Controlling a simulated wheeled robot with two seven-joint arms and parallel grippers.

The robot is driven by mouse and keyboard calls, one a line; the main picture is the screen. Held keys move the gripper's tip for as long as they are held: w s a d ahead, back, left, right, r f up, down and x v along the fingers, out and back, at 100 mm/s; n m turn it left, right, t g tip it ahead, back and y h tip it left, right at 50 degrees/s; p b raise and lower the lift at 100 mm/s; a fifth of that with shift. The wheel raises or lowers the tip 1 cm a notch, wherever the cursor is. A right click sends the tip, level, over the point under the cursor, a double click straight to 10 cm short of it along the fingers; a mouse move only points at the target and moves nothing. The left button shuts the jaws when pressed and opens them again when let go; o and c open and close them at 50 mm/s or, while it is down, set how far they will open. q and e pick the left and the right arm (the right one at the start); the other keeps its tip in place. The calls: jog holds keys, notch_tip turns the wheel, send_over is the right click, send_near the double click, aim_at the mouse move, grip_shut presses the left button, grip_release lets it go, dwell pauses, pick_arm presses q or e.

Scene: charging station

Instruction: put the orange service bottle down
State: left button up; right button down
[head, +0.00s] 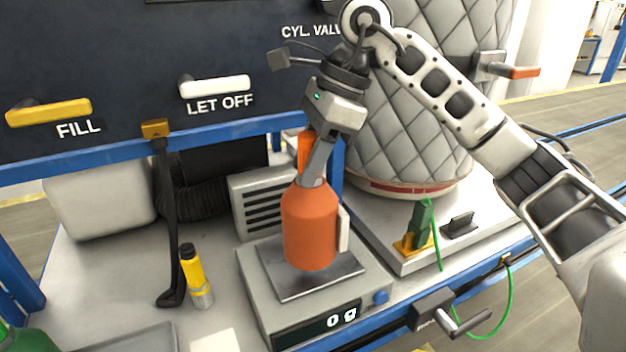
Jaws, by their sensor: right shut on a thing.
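The orange service bottle (309,228) is upright over the dark plate of the scale (318,318), whose display reads 0 g. I cannot tell whether its base touches the plate. My right gripper (312,165) comes down from above and is shut on the top of the bottle, hiding most of its neck. A pale strip shows on the bottle's right side. My left gripper is not in view.
A yellow and grey cylinder (195,275) stands left of the scale. The FILL (48,112) and LET OFF (215,86) levers are on the panel above.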

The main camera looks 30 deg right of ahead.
aim_at(311, 207)
jog(key=shift+w+d+f, duration=0.5)
jog(key=shift+f, duration=0.3)
jog(key=f, duration=0.3)
jog(key=shift+w+d, duration=0.15)
jog(key=shift+d, duration=0.05)
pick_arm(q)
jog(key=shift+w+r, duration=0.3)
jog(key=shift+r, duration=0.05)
pick_arm(e)
jog(key=shift+f, duration=0.35)
jog(key=c, duration=1.4)
grip_release()
jog(key=shift+f, duration=0.15)
jog(key=o, duration=0.5)
jog(key=shift+c, duration=0.2)
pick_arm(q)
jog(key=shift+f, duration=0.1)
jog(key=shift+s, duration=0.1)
